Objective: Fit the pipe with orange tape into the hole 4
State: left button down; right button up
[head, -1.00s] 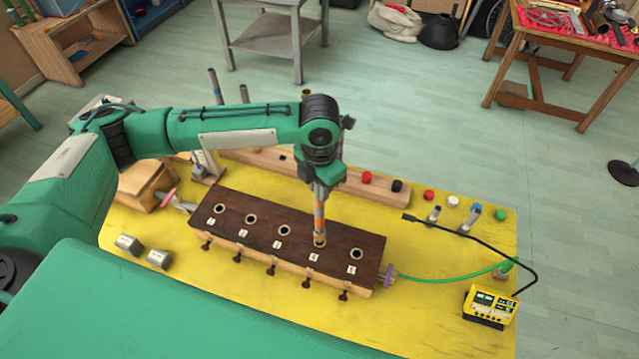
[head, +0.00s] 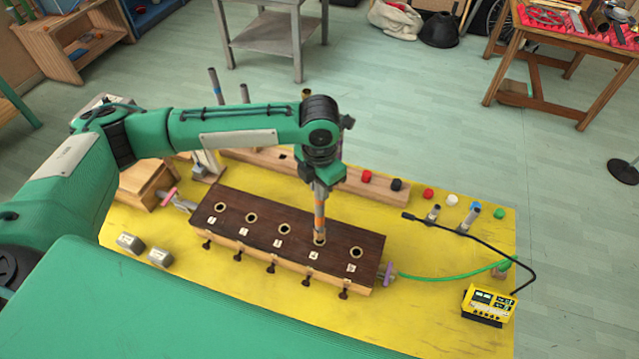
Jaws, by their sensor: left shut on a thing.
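My left gripper (head: 321,187) is shut on the upper part of the grey pipe with orange tape (head: 319,223) and points down. The pipe is about upright, and its lower end is at hole 4 (head: 320,241) in the dark wooden block (head: 240,232). I cannot tell how deep the end sits in the hole. Holes 1 (head: 220,207), 2 (head: 251,218) and 3 (head: 285,229) lie to the left and hole 5 (head: 356,253) to the right; these look empty. My right gripper is not in view.
The block stands on a yellow mat (head: 225,305). Behind it is a long wooden rack (head: 385,195) with pipes. Coloured caps (head: 428,194) lie at right. A yellow device (head: 488,305) with a black cable, a green hose (head: 440,280) and two grey blocks (head: 160,258) are nearby.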

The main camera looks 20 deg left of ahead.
pick_arm(q)
jog(key=shift+f, duration=0.8)
jog(key=shift+f+b, duration=0.55)
jog(key=shift+f, duration=0.35)
jog(key=c, duration=1.2)
grip_release()
jog(key=shift+o, duration=0.2)
notch_tip(320, 180, up, 13)
jog(key=b, duration=0.4)
jog(key=shift+r, duration=0.4)
jog(key=shift+s+f, duration=0.1)
